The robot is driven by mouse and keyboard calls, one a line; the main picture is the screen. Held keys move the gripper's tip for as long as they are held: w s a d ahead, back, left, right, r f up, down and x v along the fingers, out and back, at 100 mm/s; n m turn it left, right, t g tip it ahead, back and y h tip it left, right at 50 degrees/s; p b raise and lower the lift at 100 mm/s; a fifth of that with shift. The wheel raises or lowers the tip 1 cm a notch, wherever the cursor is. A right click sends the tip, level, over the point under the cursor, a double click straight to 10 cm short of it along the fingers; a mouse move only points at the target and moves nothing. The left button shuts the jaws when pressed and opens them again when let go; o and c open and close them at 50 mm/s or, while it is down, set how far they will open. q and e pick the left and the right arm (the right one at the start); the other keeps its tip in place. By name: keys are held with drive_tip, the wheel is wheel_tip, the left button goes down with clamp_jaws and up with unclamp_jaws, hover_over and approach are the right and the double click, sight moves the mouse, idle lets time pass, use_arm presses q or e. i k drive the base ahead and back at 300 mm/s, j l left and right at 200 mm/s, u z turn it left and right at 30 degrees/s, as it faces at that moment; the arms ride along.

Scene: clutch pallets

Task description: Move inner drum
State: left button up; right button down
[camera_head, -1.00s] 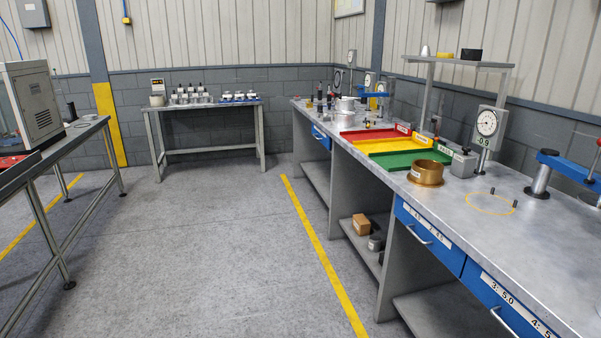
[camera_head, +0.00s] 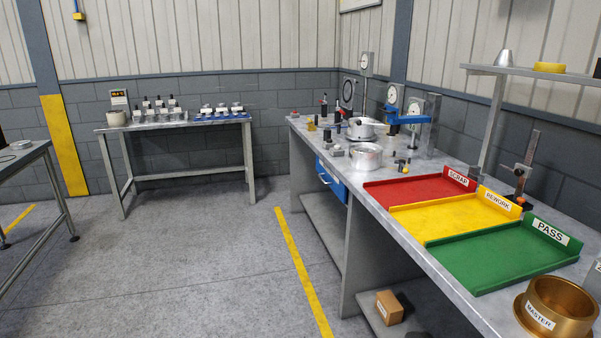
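I cannot tell which part is the inner drum. On the right workbench (camera_head: 372,215), two silvery round metal parts stand near its far half: one round part (camera_head: 366,156) in front, and another (camera_head: 362,128) behind it with a dark knob on top. A brass ring labelled MASTER (camera_head: 558,308) stands at the near right, cut by the frame edge. Red SCRAP (camera_head: 410,190), yellow REWORK (camera_head: 440,212) and green PASS (camera_head: 490,262) trays lie side by side and look empty. Neither of my grippers is in view.
A far table (camera_head: 185,124) against the wall holds several small metal parts. Another table (camera_head: 20,160) is at the left edge. Open floor (camera_head: 180,260) lies between them, with a yellow line (camera_head: 300,270) beside the workbench. A cardboard box (camera_head: 389,306) sits on the bench's lower shelf.

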sight(366, 157)
drive_tip(key=i+z, duration=0.1)
drive_tip(key=i, duration=1.1)
drive_tip(key=i+j, duration=0.25)
drive_tip(key=i, duration=0.9)
drive_tip(key=l+z, duration=0.05)
